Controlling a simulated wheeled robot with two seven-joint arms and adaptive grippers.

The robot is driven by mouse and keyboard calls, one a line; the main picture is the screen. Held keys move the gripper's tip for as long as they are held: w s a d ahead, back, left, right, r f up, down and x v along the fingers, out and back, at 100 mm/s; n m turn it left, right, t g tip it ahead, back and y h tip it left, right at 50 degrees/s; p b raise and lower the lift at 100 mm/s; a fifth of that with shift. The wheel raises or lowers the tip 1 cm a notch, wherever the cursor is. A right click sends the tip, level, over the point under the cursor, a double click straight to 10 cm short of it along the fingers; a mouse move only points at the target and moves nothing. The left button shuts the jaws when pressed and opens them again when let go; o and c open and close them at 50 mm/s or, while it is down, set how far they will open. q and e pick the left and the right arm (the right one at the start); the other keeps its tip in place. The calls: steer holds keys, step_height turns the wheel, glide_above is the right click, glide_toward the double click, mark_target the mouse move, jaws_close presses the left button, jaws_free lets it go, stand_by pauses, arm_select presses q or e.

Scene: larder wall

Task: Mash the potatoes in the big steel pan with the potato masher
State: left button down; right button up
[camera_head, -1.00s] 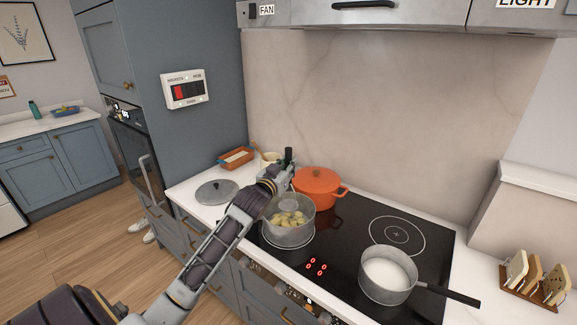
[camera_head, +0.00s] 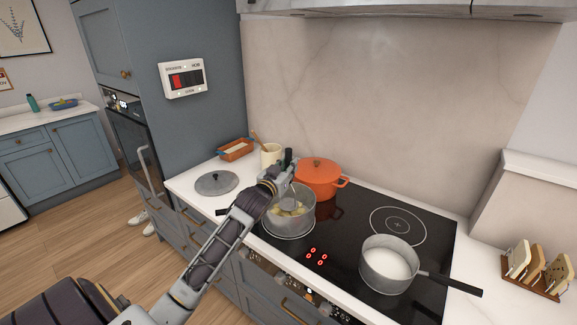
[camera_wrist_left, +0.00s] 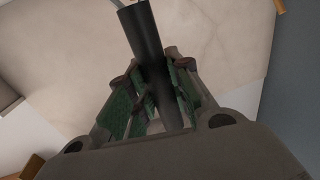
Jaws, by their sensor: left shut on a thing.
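The big steel pan (camera_head: 291,222) stands on the left front of the black hob. Pale yellow potato pieces (camera_head: 297,211) lie in it, partly hidden by my arm and the masher. My left gripper (camera_head: 287,170) is over the pan, shut on the black handle of the potato masher (camera_head: 289,155). The left wrist view shows the dark handle (camera_wrist_left: 150,50) between the green-padded fingers (camera_wrist_left: 155,95). The masher's lower part is down inside the pan; I cannot tell how firmly it meets the potatoes. My right gripper is not in view.
An orange lidded pot (camera_head: 318,182) stands close behind the pan. A smaller saucepan (camera_head: 388,275) with white contents is at the front right. A grey lid (camera_head: 216,183), a cream crock (camera_head: 271,155) and an orange dish (camera_head: 236,150) are on the left counter. A toast rack (camera_head: 535,275) is far right.

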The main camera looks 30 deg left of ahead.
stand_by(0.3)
arm_select(q)
steer(key=shift+r+p, duration=0.15)
steer(key=shift+p, duration=0.25)
steer(key=shift+f, duration=0.2)
steer(key=shift+f+b, duration=1.5)
steer(key=shift+f, duration=1.2)
steer(key=shift+r, duration=0.15)
